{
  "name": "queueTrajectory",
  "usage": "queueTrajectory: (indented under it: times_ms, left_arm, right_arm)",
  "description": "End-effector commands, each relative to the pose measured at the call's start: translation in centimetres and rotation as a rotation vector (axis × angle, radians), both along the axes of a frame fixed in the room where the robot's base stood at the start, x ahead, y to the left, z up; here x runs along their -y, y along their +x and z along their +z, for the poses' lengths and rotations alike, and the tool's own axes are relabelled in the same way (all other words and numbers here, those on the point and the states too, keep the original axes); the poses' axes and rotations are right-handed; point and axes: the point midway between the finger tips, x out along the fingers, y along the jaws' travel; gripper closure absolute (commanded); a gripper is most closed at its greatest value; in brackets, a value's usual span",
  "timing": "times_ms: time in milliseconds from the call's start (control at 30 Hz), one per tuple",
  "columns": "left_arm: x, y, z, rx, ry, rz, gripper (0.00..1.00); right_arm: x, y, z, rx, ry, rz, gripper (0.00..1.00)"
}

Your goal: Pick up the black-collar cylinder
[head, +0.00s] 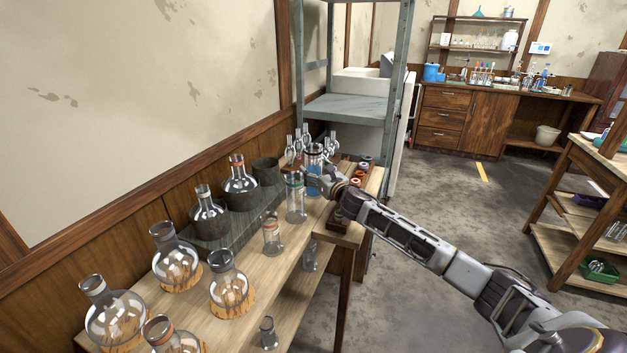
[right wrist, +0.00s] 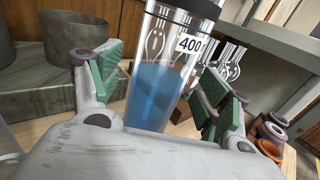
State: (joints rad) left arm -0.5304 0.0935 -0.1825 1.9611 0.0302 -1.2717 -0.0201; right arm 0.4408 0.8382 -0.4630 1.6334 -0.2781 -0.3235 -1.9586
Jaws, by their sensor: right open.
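The black-collar cylinder (right wrist: 152,95) is tall and clear, holds blue liquid and bears a 400 label. Its dark collar shows at the top edge of the right wrist view. In the head view it (head: 314,155) stands toward the far end of the wooden bench. My right gripper (right wrist: 160,78) is open, with one green-padded finger on each side of the cylinder. I cannot tell whether a pad touches the glass. In the head view the right gripper (head: 318,182) is at the cylinder and partly covers its lower part. My left gripper is out of view.
Another tall clear cylinder (head: 295,205) stands just nearer on the bench, with a small orange-collared one (head: 271,240) in front. Round flasks (head: 239,188) line the wall side. Glassware with slender necks stands behind the cylinder. A rack of coloured rings (head: 352,190) is to the right.

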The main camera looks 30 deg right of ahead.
Motion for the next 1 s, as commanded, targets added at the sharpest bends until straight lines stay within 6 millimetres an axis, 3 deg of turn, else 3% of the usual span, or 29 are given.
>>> queueTrajectory:
  times_ms: [300, 800, 1000]
  left_arm:
    - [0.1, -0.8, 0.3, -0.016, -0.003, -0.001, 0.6]
    - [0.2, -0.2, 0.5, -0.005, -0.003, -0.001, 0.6]
    - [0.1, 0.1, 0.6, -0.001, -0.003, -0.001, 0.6]
  right_arm:
    - [-0.1, 1.5, 0.1, 0.001, 0.0, 0.001, 0.23]
    - [-0.1, 1.6, 0.1, 0.001, 0.001, 0.001, 0.23]
    - [-0.1, 1.5, 0.1, 0.001, 0.001, 0.001, 0.48]
